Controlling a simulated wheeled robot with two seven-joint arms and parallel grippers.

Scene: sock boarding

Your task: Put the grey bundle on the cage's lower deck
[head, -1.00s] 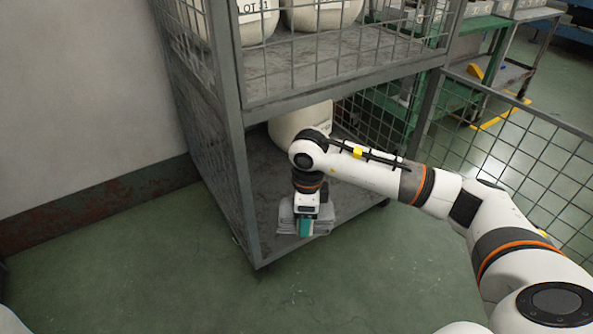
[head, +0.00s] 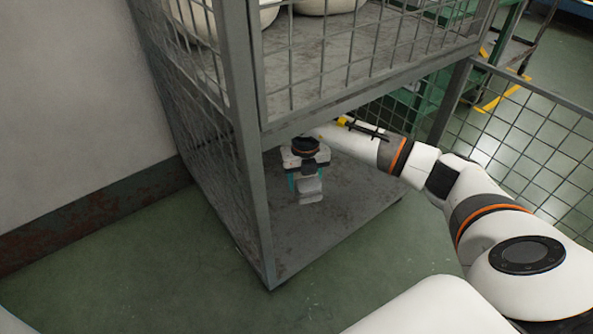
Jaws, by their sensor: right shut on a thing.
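The wire cage has a grey lower deck (head: 330,229), with bare deck visible in front of and to the right of my right gripper. My right gripper (head: 308,187) is inside the cage, under the upper deck, pointing down with teal fingers. It is shut on the grey bundle (head: 311,194), a small pale folded stack that shows between and just below the fingers. The bundle is low over the deck; I cannot tell whether it touches it. The gripper and wrist hide part of the bundle. My left gripper is out of view.
The upper deck's front edge (head: 372,88) runs just above my right forearm. The cage's front corner post (head: 249,150) stands left of the gripper. White sacks (head: 330,5) sit on the upper deck. A mesh gate (head: 530,140) is at right.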

